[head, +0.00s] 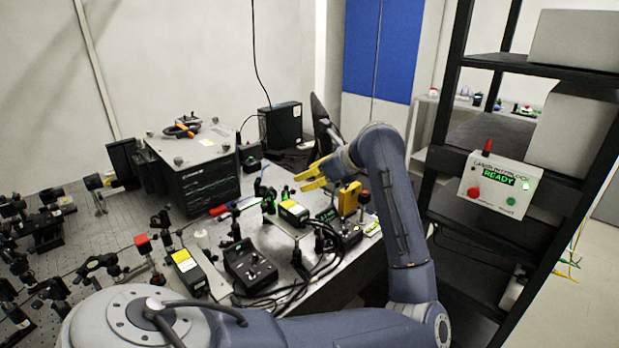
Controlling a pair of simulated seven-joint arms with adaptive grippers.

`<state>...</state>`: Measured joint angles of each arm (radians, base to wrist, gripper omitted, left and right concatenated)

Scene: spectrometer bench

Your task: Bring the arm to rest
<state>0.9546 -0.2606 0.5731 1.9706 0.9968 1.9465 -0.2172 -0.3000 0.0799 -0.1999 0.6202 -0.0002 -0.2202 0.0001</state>
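One arm of mine (388,190) is in view. It runs from the bottom of the picture to an elbow at the lower right, rises, and bends over to the left at the top. I take it for my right arm. Its gripper (301,182) has yellow fingers pointing left. The two fingers look apart, with nothing visible between them. The gripper appears above the far right part of the bench (228,224), in front of a dark monitor. My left gripper is not in view.
A black rack (455,85) stands close on the right, bearing a white interlock box (500,184) reading READY. Below the gripper are a yellow device (349,198), a black controller (250,266) and loose cables. A large dark instrument (205,180) stands behind left. Optics mounts crowd the left.

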